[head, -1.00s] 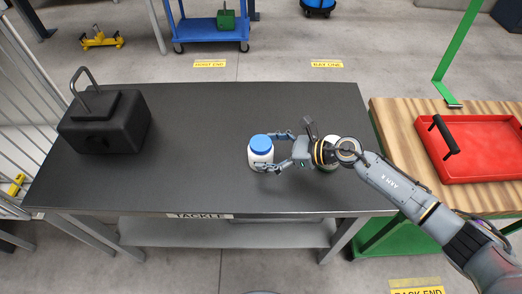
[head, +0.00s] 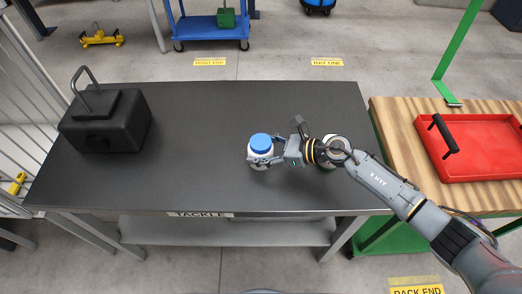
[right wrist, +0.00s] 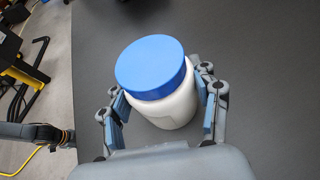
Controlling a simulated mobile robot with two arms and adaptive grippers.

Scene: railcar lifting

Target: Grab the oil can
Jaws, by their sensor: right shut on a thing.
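A white jar with a blue lid (head: 260,147) stands upright on the dark tabletop. It fills the middle of the right wrist view (right wrist: 160,80). My right gripper (head: 264,157) reaches it from the right, with one finger on each side, and is shut on its white body just below the lid. I cannot tell whether this jar is the oil can. Another round container (head: 328,163), pale with a little green, stands under my right forearm and is mostly hidden. My left gripper does not show.
A black block with a handle (head: 106,122) stands at the table's left end. The dark table (head: 200,185) is clear between it and the jar. To the right, a red tray (head: 480,150) lies on a wooden-topped bench (head: 400,115). A blue cart (head: 210,28) stands behind.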

